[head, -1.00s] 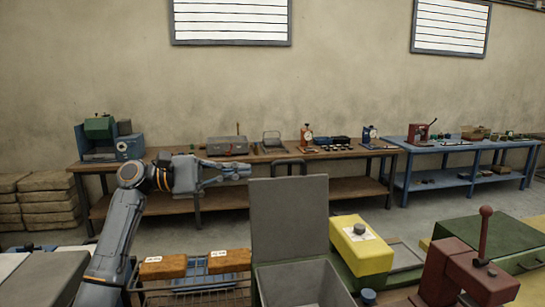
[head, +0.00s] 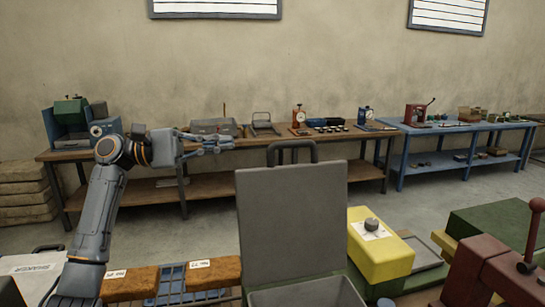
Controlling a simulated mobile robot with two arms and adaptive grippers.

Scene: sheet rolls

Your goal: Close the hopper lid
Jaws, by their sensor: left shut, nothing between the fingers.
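The grey hopper lid (head: 293,222) stands open and upright at the back of the grey hopper bin (head: 308,292), in the lower middle of the head view. A dark loop handle (head: 291,152) shows at the lid's top edge. The bin is cut off by the bottom edge of the picture, and its inside shows only in part. My left gripper (head: 218,143) is shut and empty. It is held in the air, up and to the left of the lid, apart from it, with its fingers pointing right. My right gripper is not in view.
A yellow box with a knob (head: 372,262) stands just right of the lid. A dark red press (head: 495,268) is at the lower right. Brown labelled blocks (head: 130,283) lie at lower left. A wooden bench (head: 225,180) with gauges runs along the back.

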